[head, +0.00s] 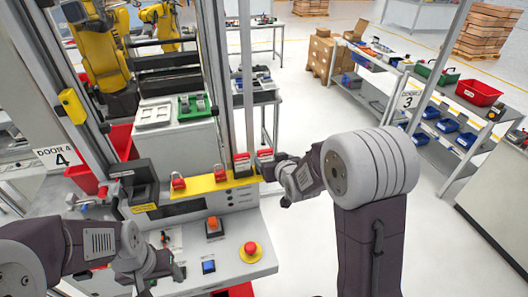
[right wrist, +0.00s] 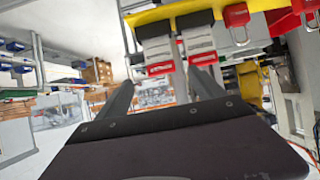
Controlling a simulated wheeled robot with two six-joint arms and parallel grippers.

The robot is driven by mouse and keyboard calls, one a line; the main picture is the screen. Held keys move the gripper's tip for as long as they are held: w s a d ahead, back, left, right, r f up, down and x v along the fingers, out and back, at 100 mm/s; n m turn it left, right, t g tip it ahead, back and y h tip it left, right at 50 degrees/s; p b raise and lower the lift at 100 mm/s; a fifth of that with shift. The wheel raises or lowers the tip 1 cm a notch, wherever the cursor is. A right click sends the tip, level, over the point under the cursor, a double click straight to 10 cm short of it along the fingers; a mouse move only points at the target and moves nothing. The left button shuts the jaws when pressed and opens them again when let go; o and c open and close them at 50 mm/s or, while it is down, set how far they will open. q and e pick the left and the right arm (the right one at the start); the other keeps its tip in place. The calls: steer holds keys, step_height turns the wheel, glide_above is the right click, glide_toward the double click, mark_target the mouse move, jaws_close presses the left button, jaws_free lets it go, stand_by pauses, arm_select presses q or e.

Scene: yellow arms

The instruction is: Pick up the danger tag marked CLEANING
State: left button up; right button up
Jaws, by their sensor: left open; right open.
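Two danger tags with red faces hang side by side at the right end of a yellow rail (head: 205,184) on the console: a left one (head: 242,165) and a right one (head: 265,158). Their lettering is too small to read, so I cannot tell which is marked CLEANING. In the right wrist view two pale tags with red bands, one (right wrist: 157,52) and another (right wrist: 199,44), show by the rail. My right gripper (right wrist: 162,80) is open and empty, its fingertips close to these tags; contact is unclear. My left gripper (head: 164,272) is open above the console's front left.
Two red padlocks, one (head: 178,182) and another (head: 220,173), sit on the rail left of the tags. The console carries a red emergency button (head: 250,249), an orange button (head: 212,224) and a blue one (head: 208,266). An upright post stands right behind the tags.

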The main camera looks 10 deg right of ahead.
mark_target(266, 156)
steer(key=p+x, duration=0.1)
steer(key=x, duration=0.3)
steer(key=shift+a+p, duration=0.2)
steer(key=shift+p, duration=0.15)
steer(key=p+x, duration=0.2)
steer(key=shift+w+d+f+p, duration=0.1)
steer(key=shift+d+f+p, duration=0.05)
steer(key=shift+f+p, duration=0.15)
steer(key=shift+w+f, duration=0.1)
steer(key=shift+w, duration=0.05)
steer(key=shift+w+f, duration=0.2)
steer(key=shift+f, duration=0.05)
steer(key=shift+w, duration=0.15)
steer(key=shift+c, duration=0.4)
steer(key=shift+w+f, duration=0.1)
steer(key=c, duration=1.4)
arm_select(q)
step_height(266, 156, up, 5)
steer(key=shift+s+r, duration=0.1)
steer(key=shift+s, duration=0.05)
arm_select(e)
steer(key=shift+o, duration=0.2)
steer(key=shift+s, duration=0.25)
steer(key=shift+r, duration=0.2)
